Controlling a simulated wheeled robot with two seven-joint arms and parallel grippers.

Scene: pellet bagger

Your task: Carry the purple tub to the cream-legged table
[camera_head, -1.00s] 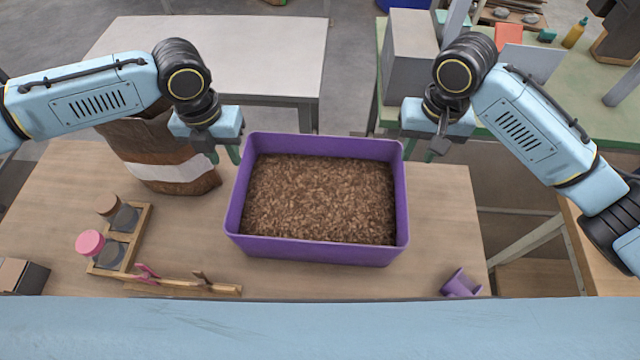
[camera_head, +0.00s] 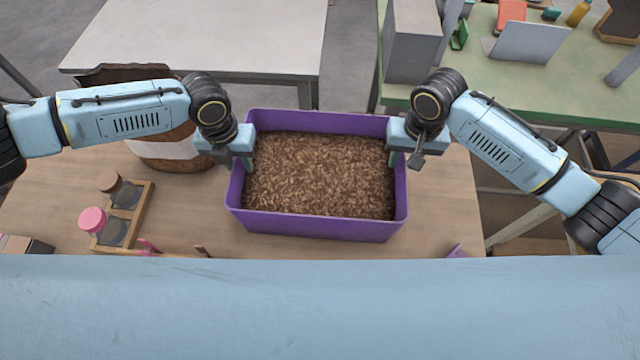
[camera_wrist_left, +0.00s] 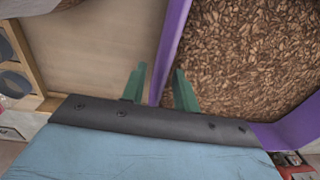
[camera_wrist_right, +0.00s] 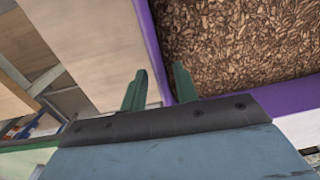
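The purple tub (camera_head: 315,226) stands on the wooden table, filled with brown pellets (camera_head: 320,175). My left gripper (camera_head: 238,163) is at the tub's left wall, with its green fingers apart. In the left wrist view the fingers (camera_wrist_left: 161,88) sit on either side of that wall (camera_wrist_left: 168,50), with a gap showing. My right gripper (camera_head: 403,160) is at the right wall in the same way. In the right wrist view its fingers (camera_wrist_right: 158,88) straddle the wall (camera_wrist_right: 151,45). I cannot tell for sure which table has cream legs.
A pale-topped table (camera_head: 200,40) stands behind to the left, and its visible top is clear. A green-topped table (camera_head: 560,95) at the right carries several items. A brown sack (camera_head: 170,150) and a wooden rack with jars (camera_head: 130,215) stand left of the tub.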

